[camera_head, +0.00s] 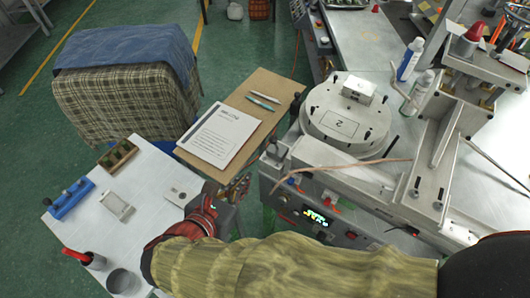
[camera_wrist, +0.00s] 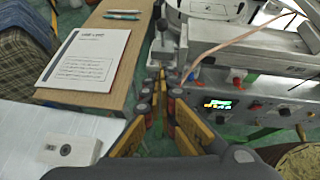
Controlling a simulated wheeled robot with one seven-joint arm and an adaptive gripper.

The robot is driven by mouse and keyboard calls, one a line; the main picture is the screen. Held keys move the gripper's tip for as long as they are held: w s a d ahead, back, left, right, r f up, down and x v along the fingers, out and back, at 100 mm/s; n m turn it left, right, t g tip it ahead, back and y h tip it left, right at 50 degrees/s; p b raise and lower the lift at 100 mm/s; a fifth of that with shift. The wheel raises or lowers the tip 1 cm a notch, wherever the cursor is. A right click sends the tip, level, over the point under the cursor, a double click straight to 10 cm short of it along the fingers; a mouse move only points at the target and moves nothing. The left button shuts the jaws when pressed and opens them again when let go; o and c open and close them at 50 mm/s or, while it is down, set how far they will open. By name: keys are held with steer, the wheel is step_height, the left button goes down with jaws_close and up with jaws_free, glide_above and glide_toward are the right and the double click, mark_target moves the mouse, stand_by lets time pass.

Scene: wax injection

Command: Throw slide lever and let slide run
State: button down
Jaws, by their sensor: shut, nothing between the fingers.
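The wax injection machine (camera_head: 320,215) stands right of centre with a lit display (camera_wrist: 217,104) on its front. A lever with a dark knob (camera_wrist: 162,25) stands upright at the machine's left end, by the end of the slide rail (camera_wrist: 250,55). In the wrist view it is straight beyond my fingertips, apart from them as far as I can tell. My gripper (camera_wrist: 164,76) is shut and empty, its yellow-padded fingers together. In the head view my gripper (camera_head: 238,186) is at the machine's left end, partly hidden by my sleeve-covered arm.
A round white mould (camera_head: 345,110) sits on the machine, and a loose tan cable (camera_head: 340,168) crosses its top. A wooden board (camera_head: 265,88) with papers (camera_head: 220,135) lies left of it. A white table (camera_head: 120,235) with small items is at lower left. A padded chair (camera_head: 125,95) stands behind.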

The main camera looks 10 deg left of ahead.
steer(key=shift+s+d, duration=0.1)
steer(key=w+r+b+x, duration=0.1)
steer(key=b+x, duration=0.3)
steer(key=x, duration=0.9)
steer(key=shift+w+r+b, duration=0.25)
steer(key=shift+r+b, duration=0.1)
steer(key=shift+r, duration=0.45)
steer(key=shift+d+r+p, duration=0.1)
steer(key=shift+r+p, duration=0.05)
steer(key=shift+p, duration=0.15)
steer(key=shift+w+r+g+p, duration=0.15)
steer(key=shift+g+p, duration=0.15)
steer(key=shift+p, duration=0.4)
